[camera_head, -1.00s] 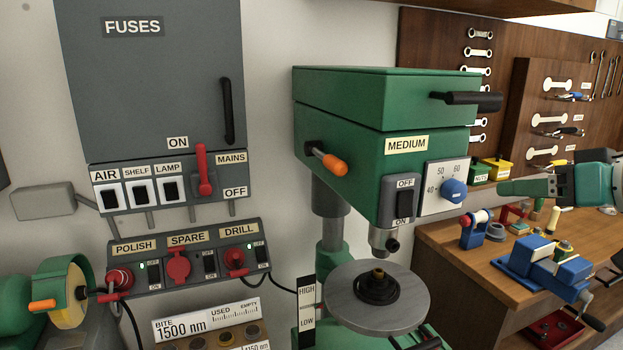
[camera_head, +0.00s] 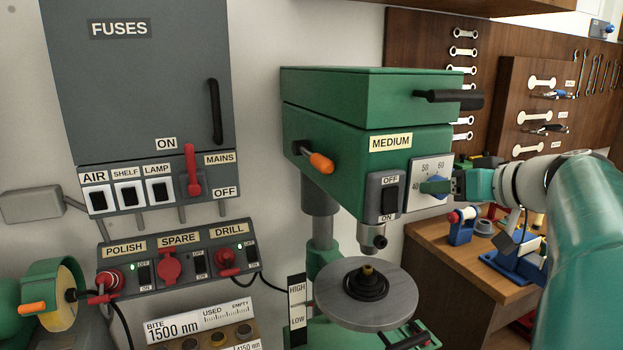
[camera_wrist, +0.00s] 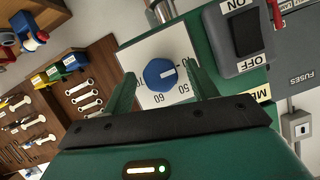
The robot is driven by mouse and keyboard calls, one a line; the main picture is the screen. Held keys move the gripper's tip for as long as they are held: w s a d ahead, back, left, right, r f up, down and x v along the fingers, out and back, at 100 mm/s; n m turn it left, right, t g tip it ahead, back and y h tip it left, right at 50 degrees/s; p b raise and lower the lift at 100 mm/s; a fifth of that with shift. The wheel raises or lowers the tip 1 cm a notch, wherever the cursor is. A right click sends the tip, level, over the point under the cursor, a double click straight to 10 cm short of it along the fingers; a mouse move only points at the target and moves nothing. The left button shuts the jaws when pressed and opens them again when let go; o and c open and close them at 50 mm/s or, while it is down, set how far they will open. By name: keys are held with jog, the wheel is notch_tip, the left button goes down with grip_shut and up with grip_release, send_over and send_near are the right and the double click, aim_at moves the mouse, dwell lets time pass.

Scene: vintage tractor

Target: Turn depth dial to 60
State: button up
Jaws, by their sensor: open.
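The blue depth dial (camera_wrist: 160,75) sits on a white scale plate (camera_wrist: 182,47) on the green drill press (camera_head: 340,110). In the wrist view the numbers 50 and 60 show on the plate, and the dial's white pointer line lies to the right of its centre. My gripper (camera_head: 440,186) is in front of the plate at the dial. In the wrist view my open gripper (camera_wrist: 165,88) has one finger on each side of the dial. Gaps show between the fingers and the dial, so it is not gripped. In the head view my gripper partly hides the dial.
An OFF/ON switch (camera_head: 389,195) is beside the plate on the press. The round drill table (camera_head: 395,300) is below. A black-handled lever (camera_head: 450,97) juts out above. A wooden bench (camera_head: 425,240) with a blue vise (camera_head: 515,262) stands to the right, partly behind my arm.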

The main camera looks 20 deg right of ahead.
jog(key=shift+w, duration=0.2)
jog(key=shift+s, duration=0.15)
jog(key=c, duration=1)
jog(key=shift+m, duration=0.3)
jog(key=m+t+y, duration=0.1)
jog(key=m+t, duration=0.1)
jog(key=m, duration=0.4)
jog(key=m+t+y, duration=0.2)
jog(key=m, duration=0.5)
jog(key=f+m+t+y, duration=0.1)
jog(key=m+t+y, duration=0.1)
jog(key=m, duration=0.5)
jog(key=shift+d, duration=0.15)
